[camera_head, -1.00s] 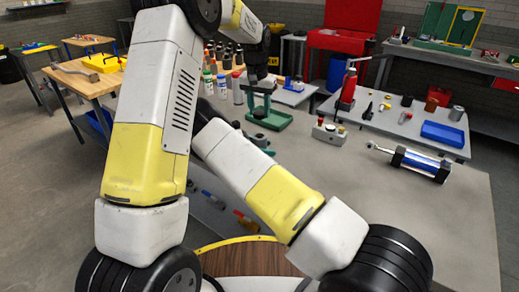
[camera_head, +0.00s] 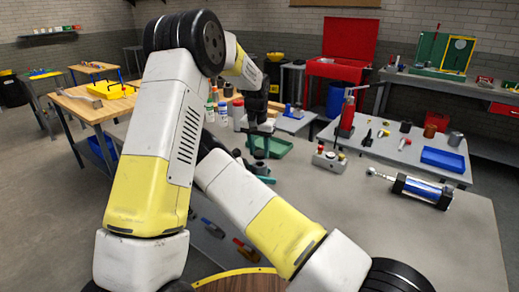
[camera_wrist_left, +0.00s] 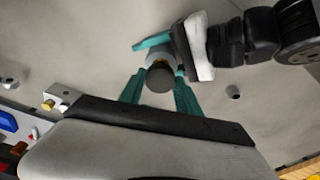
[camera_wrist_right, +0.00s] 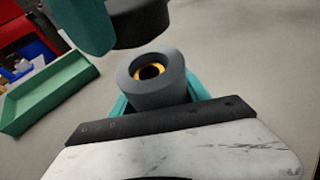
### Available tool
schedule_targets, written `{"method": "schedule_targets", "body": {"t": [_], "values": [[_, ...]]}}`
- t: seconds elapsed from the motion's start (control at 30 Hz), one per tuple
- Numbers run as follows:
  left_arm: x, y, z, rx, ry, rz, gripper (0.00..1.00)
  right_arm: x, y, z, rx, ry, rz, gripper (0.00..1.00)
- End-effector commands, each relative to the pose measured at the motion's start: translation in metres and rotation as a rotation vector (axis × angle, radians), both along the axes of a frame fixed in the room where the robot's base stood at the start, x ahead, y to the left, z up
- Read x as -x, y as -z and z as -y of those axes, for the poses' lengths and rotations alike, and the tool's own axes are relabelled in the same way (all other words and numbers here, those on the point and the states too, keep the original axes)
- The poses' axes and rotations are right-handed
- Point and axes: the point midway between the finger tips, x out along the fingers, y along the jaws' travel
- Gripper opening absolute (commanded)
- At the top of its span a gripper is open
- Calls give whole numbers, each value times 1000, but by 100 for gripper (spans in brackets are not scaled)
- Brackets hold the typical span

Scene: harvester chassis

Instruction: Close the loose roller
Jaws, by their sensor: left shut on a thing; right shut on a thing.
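My left gripper (camera_head: 257,147) is the higher one in the head view, above the table. In the left wrist view its teal fingers (camera_wrist_left: 160,88) are shut on a dark round cap (camera_wrist_left: 159,77). My right gripper (camera_head: 262,169) is just below it. In the right wrist view its teal fingers (camera_wrist_right: 155,98) are shut on a grey hollow roller (camera_wrist_right: 150,88), with a brass-coloured ring inside its open end. The dark cap (camera_wrist_right: 138,22) shows beyond that end, off to one side. A gap shows between cap and roller in this view.
A green tray (camera_head: 282,146) lies behind the grippers. A red jack (camera_head: 348,113) and blue tray (camera_head: 443,160) stand farther back.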

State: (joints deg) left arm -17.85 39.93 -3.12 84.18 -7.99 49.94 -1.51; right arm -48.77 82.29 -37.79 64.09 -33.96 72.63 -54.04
Motion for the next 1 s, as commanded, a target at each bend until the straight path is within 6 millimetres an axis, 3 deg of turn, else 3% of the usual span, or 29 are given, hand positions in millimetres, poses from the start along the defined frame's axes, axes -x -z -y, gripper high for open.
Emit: {"method": "schedule_targets", "body": {"t": [1.0], "values": [[0,17,0,0,0,1,2,0,-1,0,0,-1,1,0]]}}
